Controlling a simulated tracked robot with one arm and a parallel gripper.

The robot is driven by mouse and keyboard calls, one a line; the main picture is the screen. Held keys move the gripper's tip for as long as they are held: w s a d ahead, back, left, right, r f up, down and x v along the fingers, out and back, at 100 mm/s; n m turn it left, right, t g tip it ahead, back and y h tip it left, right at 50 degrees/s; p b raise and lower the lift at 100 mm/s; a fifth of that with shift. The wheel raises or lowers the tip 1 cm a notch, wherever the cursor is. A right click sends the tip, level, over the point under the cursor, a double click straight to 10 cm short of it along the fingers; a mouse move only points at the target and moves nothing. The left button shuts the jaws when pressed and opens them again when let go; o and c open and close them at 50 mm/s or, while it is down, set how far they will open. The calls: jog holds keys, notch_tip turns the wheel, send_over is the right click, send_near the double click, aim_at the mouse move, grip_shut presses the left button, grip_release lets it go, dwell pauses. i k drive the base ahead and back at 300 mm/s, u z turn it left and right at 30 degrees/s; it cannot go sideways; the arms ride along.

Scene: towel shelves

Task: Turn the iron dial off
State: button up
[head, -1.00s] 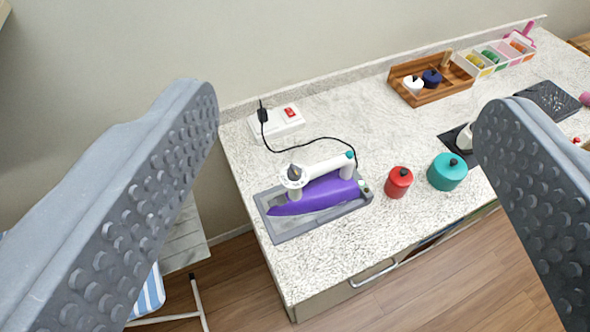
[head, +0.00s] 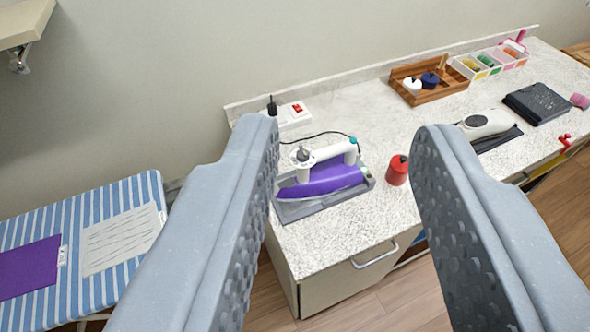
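The iron (head: 322,180) has a purple body and a white handle and rests on a grey tray (head: 300,211) near the left end of the counter. A grey dial-like knob (head: 303,154) sits on top of the handle's left end. Its setting is too small to read. My gripper (head: 345,135) is open and empty, with its two grey studded fingers on either side of the iron in the picture. The fingers are in the foreground, apart from the iron. The left finger partly covers the tray's left end.
A white power strip (head: 291,118) with a red switch lies behind the iron. A red canister (head: 397,171) stands to its right. A wooden box (head: 455,81) and a black device (head: 538,104) are farther right. A striped ironing board (head: 85,215) is at the left.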

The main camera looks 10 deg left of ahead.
aim_at(302, 155)
jog(key=k, duration=0.95)
jog(key=u, duration=0.3)
jog(key=i, duration=2.1)
jog(key=z, duration=0.85)
